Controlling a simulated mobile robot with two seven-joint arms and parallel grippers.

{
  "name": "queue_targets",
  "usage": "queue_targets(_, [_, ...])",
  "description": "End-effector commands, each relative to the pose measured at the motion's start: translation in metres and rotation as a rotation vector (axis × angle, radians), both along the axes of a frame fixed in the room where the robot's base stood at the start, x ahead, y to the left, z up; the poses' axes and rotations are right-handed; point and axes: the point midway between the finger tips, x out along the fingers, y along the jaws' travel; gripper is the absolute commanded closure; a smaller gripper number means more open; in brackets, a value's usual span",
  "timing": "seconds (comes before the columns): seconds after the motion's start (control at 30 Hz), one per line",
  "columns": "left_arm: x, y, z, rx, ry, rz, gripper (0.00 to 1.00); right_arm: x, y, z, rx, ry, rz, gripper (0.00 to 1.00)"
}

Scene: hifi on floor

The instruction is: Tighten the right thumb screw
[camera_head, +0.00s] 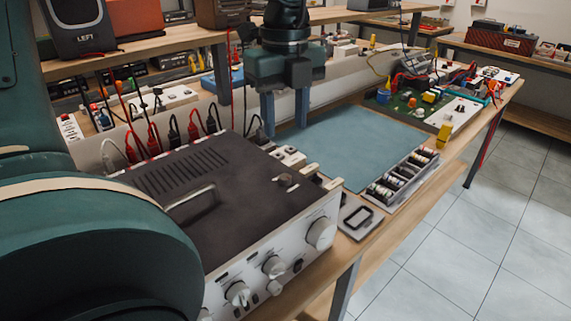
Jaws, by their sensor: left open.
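The hi-fi unit (215,190) stands at the front of the bench, with a dark vented top cover and a pale front with round knobs. A small knob-like piece (287,180) sits on the cover near its right edge; it looks like a thumb screw, but it is too small to be sure. My left gripper (285,121) points down behind the unit, above the near end of the blue mat (352,143). Its two fingers are apart with nothing between them. It is not touching the knob-like piece. My right gripper is not in view.
Black and red cables (173,130) with plugs line the unit's back edge. A green circuit board (405,104) stands beyond. The mat is mostly clear.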

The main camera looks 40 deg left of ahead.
Motion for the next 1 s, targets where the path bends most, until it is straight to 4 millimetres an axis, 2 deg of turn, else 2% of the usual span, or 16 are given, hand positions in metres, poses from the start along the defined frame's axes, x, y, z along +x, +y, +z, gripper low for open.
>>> queue_targets(0.2, [-0.001, 0.0, -0.049, -0.003, 0.007, -0.001, 0.58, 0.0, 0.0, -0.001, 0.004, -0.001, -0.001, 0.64])
queue_targets(0.4, [-0.001, 0.0, -0.084, -0.002, 0.005, 0.0, 0.58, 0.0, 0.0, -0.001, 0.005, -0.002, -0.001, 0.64])
queue_targets(0.5, [-0.001, 0.0, -0.095, -0.002, 0.004, 0.0, 0.58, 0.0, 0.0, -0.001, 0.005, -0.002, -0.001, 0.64])
queue_targets(0.67, [0.0, 0.0, -0.104, -0.002, 0.002, 0.001, 0.58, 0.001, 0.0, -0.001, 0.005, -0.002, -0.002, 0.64])
queue_targets(0.93, [0.0, 0.0, -0.105, -0.002, 0.001, 0.0, 0.58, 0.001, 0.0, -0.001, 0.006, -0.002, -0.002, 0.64])
queue_targets(1.0, [0.0, 0.0, -0.104, -0.002, 0.001, 0.0, 0.63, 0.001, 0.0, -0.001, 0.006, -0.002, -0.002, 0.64])
